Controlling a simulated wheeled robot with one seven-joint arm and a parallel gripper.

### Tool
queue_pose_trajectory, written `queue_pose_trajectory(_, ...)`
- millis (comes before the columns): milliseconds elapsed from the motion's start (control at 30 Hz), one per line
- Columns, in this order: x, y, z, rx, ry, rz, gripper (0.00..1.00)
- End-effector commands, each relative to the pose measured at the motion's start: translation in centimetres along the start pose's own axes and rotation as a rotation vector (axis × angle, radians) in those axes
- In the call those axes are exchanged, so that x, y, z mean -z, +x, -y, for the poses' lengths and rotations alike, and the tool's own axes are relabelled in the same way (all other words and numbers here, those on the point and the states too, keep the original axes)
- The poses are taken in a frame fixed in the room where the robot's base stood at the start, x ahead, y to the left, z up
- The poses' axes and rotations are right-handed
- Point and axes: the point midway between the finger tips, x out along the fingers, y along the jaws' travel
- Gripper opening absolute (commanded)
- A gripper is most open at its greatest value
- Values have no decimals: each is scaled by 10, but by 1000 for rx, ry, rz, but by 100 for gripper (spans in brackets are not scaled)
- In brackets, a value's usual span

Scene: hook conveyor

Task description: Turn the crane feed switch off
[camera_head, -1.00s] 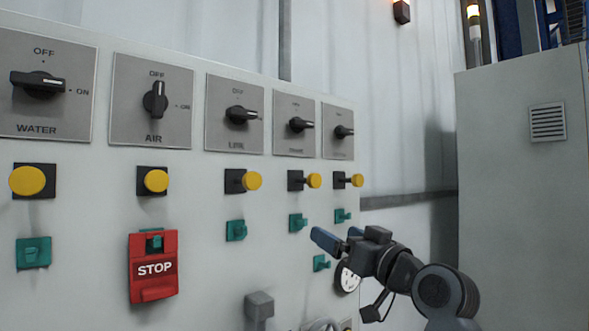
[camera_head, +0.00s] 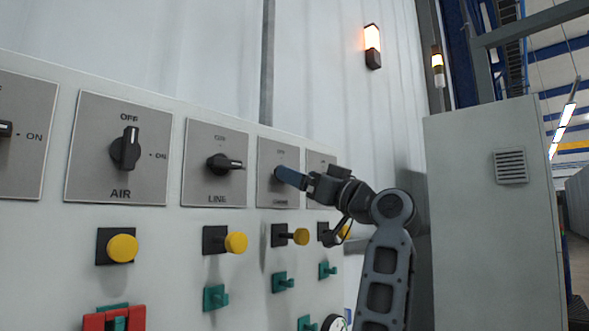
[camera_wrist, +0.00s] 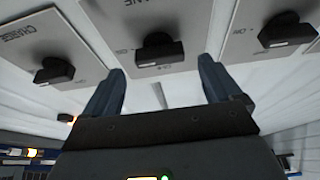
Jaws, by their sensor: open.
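The crane switch is a black rotary knob on a grey plate (camera_head: 267,190), right of the line switch (camera_head: 224,163). In the head view my gripper (camera_head: 288,176) reaches in front of this plate and hides most of the knob. In the wrist view, which is upside down, the crane knob (camera_wrist: 157,48) lies between and just beyond the two blue fingertips of my open gripper (camera_wrist: 162,68). The fingers are apart from it on both sides. Its handle lies sideways, towards the ON side, and OFF is on the plate's edge nearer my gripper in the wrist view.
The air switch (camera_head: 125,149) points up at OFF and the line switch points right. Another switch plate (camera_head: 318,160) is partly behind my gripper. Yellow buttons (camera_head: 236,243) and green toggles (camera_head: 215,298) sit below. A grey cabinet (camera_head: 480,230) stands right.

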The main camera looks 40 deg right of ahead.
Motion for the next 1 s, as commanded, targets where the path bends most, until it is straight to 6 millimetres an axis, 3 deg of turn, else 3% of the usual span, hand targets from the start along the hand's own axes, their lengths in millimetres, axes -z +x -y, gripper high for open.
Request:
queue_pose_trajectory(200,1,24,0,1,2,0,92)
queue_pose_trajectory(567,0,28,0,0,0,-1,91)
queue_pose_trajectory(1000,0,28,0,0,0,-1,48)
